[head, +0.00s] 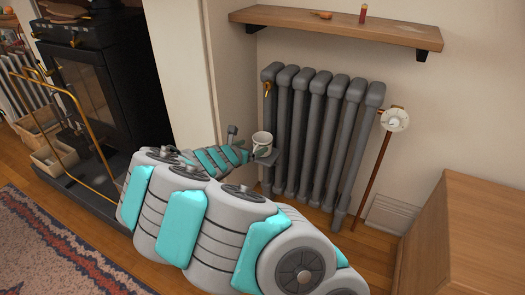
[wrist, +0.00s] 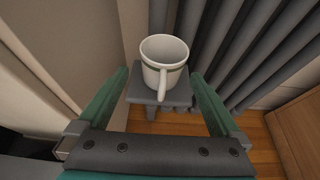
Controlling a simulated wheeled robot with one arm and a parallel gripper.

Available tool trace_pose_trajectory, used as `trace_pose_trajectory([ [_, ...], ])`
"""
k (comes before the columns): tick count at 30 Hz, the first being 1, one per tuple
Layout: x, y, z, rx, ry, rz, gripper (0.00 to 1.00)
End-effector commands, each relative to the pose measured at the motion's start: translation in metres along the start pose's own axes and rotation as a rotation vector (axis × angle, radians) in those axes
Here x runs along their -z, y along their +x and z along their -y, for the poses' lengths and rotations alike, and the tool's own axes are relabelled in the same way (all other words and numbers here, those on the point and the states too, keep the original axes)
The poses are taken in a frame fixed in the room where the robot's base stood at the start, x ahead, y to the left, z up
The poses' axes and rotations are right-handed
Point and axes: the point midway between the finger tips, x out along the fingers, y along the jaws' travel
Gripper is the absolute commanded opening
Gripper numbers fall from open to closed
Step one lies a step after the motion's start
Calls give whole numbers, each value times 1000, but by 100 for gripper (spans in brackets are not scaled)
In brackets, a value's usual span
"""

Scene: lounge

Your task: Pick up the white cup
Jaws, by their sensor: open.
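The white cup (head: 262,144) stands upright on a small grey stand (head: 268,160) in front of the radiator's left end. In the wrist view the white cup (wrist: 163,57) is seen from above at an angle, with its handle pointing toward me. The grey stand (wrist: 143,97) is under it. My gripper (wrist: 160,78) is open, with one green finger on each side of the cup and gaps between. In the head view my gripper (head: 248,147) is at the cup's left, partly hidden by my arm.
A dark grey radiator (head: 318,130) stands just behind and right of the cup. A pale wall corner (head: 180,75) is close on the left. A wooden shelf (head: 340,27) hangs above. A wooden cabinet (head: 470,235) stands at the right. A black stove (head: 105,80) is at the left.

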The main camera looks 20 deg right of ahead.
Motion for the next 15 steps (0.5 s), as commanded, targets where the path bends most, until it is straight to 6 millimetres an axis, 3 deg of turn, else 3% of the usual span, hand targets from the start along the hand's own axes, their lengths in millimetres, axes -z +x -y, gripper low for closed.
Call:
trace_pose_trajectory([
  [15, -3, 41, 5, 5, 7, 0, 100],
])
